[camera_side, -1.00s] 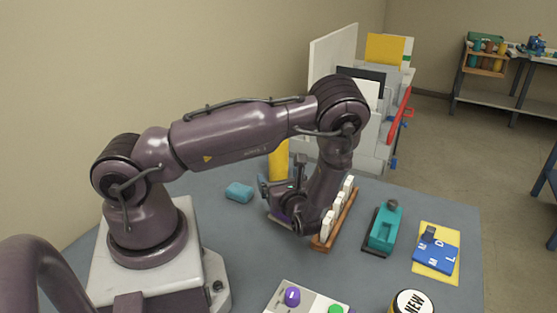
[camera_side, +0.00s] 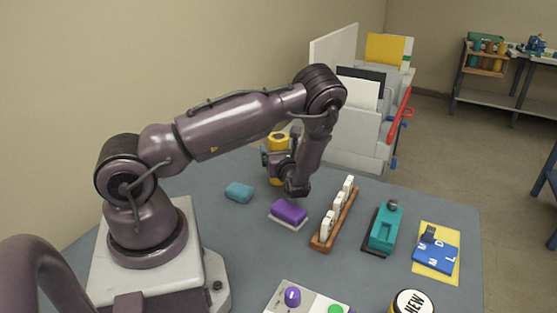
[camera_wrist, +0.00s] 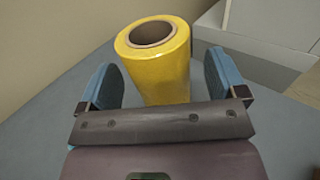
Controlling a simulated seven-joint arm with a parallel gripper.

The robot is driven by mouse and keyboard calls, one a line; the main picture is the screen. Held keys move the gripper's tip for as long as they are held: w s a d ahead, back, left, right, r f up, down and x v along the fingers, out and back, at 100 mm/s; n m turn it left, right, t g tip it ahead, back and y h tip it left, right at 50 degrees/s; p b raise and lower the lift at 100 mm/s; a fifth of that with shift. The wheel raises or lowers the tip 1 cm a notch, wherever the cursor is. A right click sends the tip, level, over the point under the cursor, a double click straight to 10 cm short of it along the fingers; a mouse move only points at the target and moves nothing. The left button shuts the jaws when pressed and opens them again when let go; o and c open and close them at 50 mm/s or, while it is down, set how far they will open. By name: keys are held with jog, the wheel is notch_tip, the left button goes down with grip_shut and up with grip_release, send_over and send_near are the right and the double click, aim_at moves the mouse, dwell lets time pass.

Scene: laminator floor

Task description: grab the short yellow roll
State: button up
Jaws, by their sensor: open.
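The short yellow roll (camera_side: 279,143) stands upright on the grey table, toward the back, partly hidden behind my gripper in the side view. In the wrist view the yellow roll (camera_wrist: 160,72) shows its hollow dark core and stands ahead of my gripper, between the lines of the two blue fingers. My gripper (camera_wrist: 161,80) is open and empty. In the side view my gripper (camera_side: 271,158) is close to the roll, in front of it. I cannot tell whether a finger touches it.
A purple block on a pale base (camera_side: 289,212) and a teal block (camera_side: 239,192) lie nearby. A wooden rack with white pieces (camera_side: 324,238), a teal tool (camera_side: 384,230) and a blue lettered block (camera_side: 436,251) are to the right. A grey machine (camera_side: 355,135) stands behind.

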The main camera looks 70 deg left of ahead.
jog(key=shift+a, duration=0.85)
jog(key=shift+c, duration=0.4)
jog(key=c, duration=1.1)
jog(key=shift+w, duration=0.1)
